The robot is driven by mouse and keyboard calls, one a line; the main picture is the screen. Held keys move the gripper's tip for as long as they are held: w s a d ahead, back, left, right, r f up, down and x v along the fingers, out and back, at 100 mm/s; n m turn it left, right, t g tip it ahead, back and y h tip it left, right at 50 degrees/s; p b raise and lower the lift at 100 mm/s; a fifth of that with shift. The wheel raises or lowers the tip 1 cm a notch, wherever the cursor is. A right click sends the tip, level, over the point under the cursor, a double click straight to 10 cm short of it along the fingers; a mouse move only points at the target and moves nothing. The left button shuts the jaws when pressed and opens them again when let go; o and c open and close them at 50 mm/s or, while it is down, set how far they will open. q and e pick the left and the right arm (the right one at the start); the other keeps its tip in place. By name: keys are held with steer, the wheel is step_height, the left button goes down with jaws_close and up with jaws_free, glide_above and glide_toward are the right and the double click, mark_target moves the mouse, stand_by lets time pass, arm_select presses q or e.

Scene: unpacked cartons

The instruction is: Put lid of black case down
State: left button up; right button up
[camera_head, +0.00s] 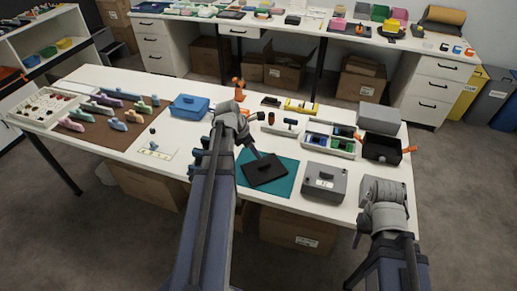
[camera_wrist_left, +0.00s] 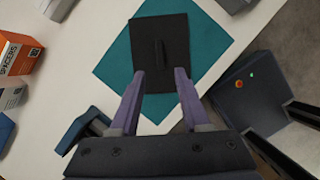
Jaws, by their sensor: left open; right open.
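The black lid (camera_head: 264,171) lies flat on a teal mat (camera_head: 285,184) at the table's front edge, with its raised handle up. In the left wrist view the lid (camera_wrist_left: 176,28) sits on the teal mat (camera_wrist_left: 112,68), its handle (camera_wrist_left: 160,52) just beyond my fingertips. My left gripper (camera_head: 254,152) is open at the lid's far side; its spread fingers (camera_wrist_left: 160,82) show nothing held. The black case (camera_head: 382,150) stands open at the right, apart from the lid. My right gripper (camera_head: 362,230) is low at the front right, its fingers mostly hidden.
A grey box (camera_head: 324,181) stands right of the mat, and a divided tray (camera_head: 330,138) lies behind it. Another grey box (camera_head: 379,117) stands behind the case. A blue box (camera_head: 189,106) is left of my left arm. An orange spacers box (camera_wrist_left: 18,52) shows in the wrist view.

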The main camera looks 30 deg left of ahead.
arm_select(q)
steer(key=shift+p+v, duration=0.6)
steer(key=shift+v, duration=0.65)
steer(key=s+d+m+g+y, duration=0.1)
steer(key=s+d+m, duration=0.3)
steer(key=d+m, duration=0.7)
steer(key=s+d+f+m+g+y, duration=0.1)
steer(key=s+d+m, duration=0.3)
steer(key=d+m, duration=0.7)
steer(key=s+d+m+g+y, duration=0.1)
steer(key=s+d+m, duration=0.3)
steer(key=d+m, duration=0.7)
steer(key=shift+d+f+m+g, duration=0.3)
steer(key=shift+g, duration=0.2)
steer(key=shift+s, duration=0.1)
